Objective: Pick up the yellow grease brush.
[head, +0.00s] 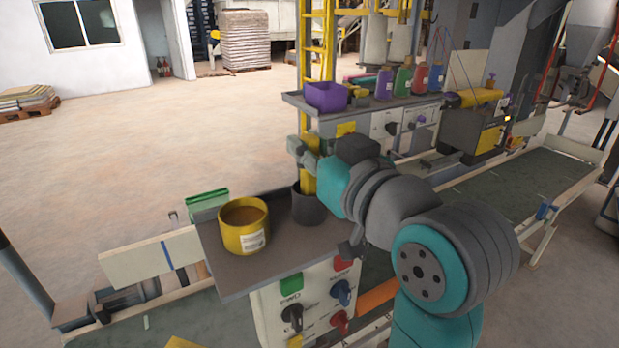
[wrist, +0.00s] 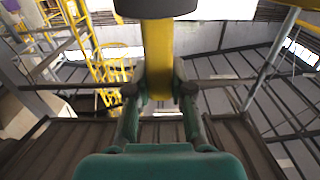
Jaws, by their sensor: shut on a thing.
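The yellow grease brush (head: 309,181) stands upright in the head view, its lower end inside or behind the rim of a dark grey cup (head: 309,208). My gripper (head: 305,152) is shut around its yellow handle above the cup. In the wrist view the yellow handle (wrist: 157,50) runs between the two fingers of my gripper (wrist: 160,92). A dark round piece (wrist: 158,7) shows at the top of that view; I cannot tell whether it is the cup or part of the brush. The bristles cannot be made out.
The cup stands on a grey tray (head: 230,282) beside a yellow tub (head: 243,228) with brown contents. A green box (head: 207,199) lies behind the tub. A control panel (head: 310,300) with knobs is below. A shelf behind holds a purple bin (head: 325,96) and several thread cones.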

